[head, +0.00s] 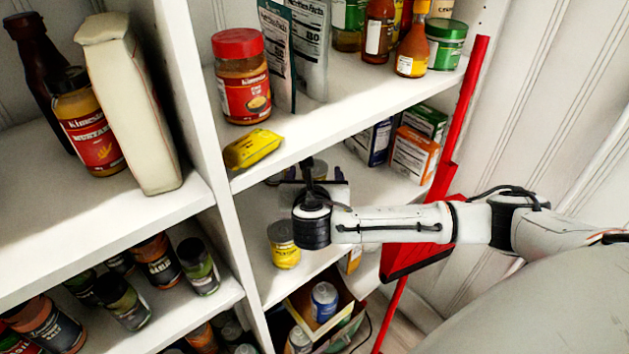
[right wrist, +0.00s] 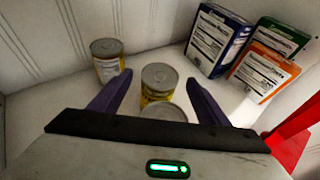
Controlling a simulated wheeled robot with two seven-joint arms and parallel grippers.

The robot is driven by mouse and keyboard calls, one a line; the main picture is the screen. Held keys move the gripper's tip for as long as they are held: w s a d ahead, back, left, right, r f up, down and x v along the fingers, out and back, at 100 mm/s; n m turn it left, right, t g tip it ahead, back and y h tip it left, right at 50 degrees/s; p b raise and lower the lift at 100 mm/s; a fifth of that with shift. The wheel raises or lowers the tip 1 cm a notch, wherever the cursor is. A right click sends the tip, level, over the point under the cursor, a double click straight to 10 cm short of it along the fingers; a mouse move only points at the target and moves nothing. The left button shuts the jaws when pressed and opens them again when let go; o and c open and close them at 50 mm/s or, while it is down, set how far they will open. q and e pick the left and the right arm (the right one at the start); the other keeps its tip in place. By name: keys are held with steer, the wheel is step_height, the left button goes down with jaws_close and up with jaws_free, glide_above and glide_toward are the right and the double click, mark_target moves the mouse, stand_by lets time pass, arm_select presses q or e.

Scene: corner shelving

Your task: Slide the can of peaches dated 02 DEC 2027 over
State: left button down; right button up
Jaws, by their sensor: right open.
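Several cans with yellow labels stand on the middle shelf of the right bay. In the right wrist view one can (right wrist: 107,62) stands at the back left. A second can (right wrist: 158,80) stands between my finger directions, and a third can (right wrist: 163,112) is close in front of it, partly hidden by the gripper body. In the head view a yellow can (head: 285,246) stands near the shelf's front, left of my right gripper (head: 312,182). No date can be read on any can. My right gripper is open, its purple fingers (right wrist: 158,88) spread either side of the cans. My left gripper is out of view.
Boxes, blue (right wrist: 217,40), green (right wrist: 268,42) and orange (right wrist: 263,72), stand at the shelf's right. The shelf above holds a red-lidded jar (head: 241,78) and a yellow packet (head: 252,149).

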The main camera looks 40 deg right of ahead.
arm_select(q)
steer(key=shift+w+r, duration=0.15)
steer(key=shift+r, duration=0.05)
arm_select(e)
steer(key=shift+x, duration=0.8)
steer(key=shift+c, duration=0.3)
